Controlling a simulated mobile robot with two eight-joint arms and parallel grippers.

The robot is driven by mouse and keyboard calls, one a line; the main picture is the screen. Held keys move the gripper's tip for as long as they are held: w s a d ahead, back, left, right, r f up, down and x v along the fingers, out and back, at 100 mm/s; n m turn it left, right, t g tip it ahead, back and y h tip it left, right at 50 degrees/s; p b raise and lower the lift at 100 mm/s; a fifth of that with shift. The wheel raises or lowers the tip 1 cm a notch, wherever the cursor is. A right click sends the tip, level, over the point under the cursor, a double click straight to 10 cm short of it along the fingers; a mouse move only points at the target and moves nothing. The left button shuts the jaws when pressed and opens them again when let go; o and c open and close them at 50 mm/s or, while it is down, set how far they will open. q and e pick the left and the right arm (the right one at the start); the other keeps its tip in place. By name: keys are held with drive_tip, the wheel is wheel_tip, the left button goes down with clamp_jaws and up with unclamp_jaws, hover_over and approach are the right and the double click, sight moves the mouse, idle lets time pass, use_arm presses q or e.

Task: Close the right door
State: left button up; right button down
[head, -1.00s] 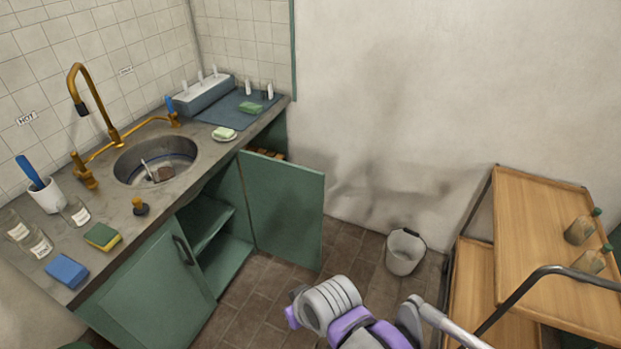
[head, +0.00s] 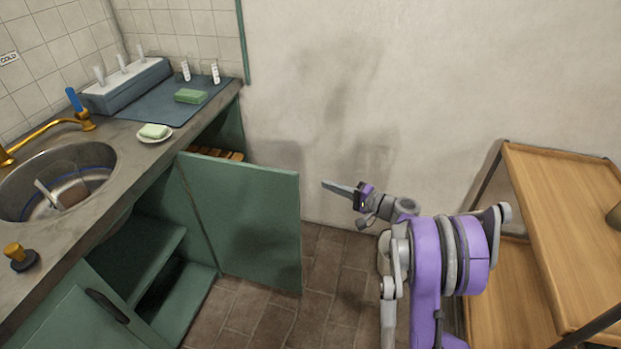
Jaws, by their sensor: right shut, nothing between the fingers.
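The right door (head: 245,222) is a flat green cabinet panel under the counter. It stands wide open, swung out from the cabinet, with its free edge on the right in the head view. My right gripper (head: 330,185) is shut and empty. It shows just right of the door's free upper corner, with a small gap in the picture, and its fingers point left. The left door (head: 85,325), with a dark handle, is partly cut off at the bottom left. My left gripper is out of view.
The counter (head: 150,165) above holds a sink (head: 98,160), a soap dish (head: 153,137) and a blue mat (head: 150,105). A wooden shelf cart (head: 560,215) stands at the right. Brown floor tiles (head: 270,320) in front of the door are clear.

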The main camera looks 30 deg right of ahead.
drive_tip(key=a+b+x, duration=0.1)
drive_tip(key=x, duration=0.7)
drive_tip(key=shift+s+t+b, duration=0.35)
drive_tip(key=shift+t+b, duration=0.05)
drive_tip(key=shift+a, duration=0.2)
